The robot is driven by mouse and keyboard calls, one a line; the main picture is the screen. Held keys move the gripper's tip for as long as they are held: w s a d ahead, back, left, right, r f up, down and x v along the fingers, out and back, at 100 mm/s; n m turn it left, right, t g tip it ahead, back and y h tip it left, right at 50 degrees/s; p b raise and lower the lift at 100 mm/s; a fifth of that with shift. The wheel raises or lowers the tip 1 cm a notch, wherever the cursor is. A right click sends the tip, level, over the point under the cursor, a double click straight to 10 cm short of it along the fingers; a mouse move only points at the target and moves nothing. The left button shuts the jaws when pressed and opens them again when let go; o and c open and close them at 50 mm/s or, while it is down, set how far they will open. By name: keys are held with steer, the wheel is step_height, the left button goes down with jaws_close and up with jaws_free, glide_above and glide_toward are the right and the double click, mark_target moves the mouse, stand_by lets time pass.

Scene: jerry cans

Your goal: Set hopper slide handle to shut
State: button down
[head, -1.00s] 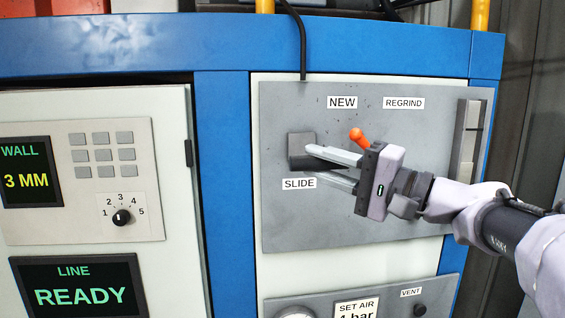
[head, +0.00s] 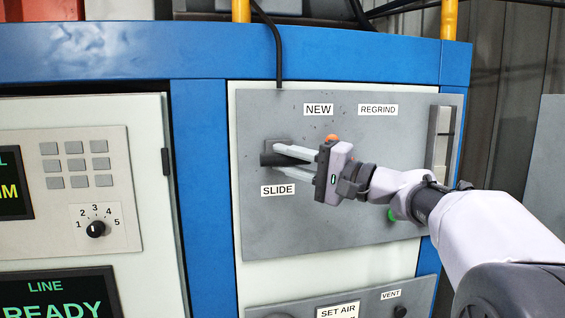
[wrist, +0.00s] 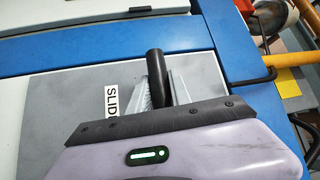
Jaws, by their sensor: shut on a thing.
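No open or shut marking is readable.
An orange lever tip (head: 331,138) shows just above my gripper, below the NEW (head: 318,109) and REGRIND (head: 378,110) labels. A green part (head: 391,214) is partly hidden by my arm. A vertical pull (head: 440,140) is on the panel's right side.

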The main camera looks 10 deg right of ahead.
steer(key=shift+r, duration=0.1)
steer(key=c, duration=1.4)
jaws_free()
steer(key=shift+o, duration=1.1)
steer(key=shift+w, duration=0.25)
steer(key=shift+s, duration=0.15)
steer(key=b+v, duration=0.5)
steer(key=v, duration=1.2)
steer(key=shift+d, duration=0.15)
steer(key=shift+s, duration=0.1)
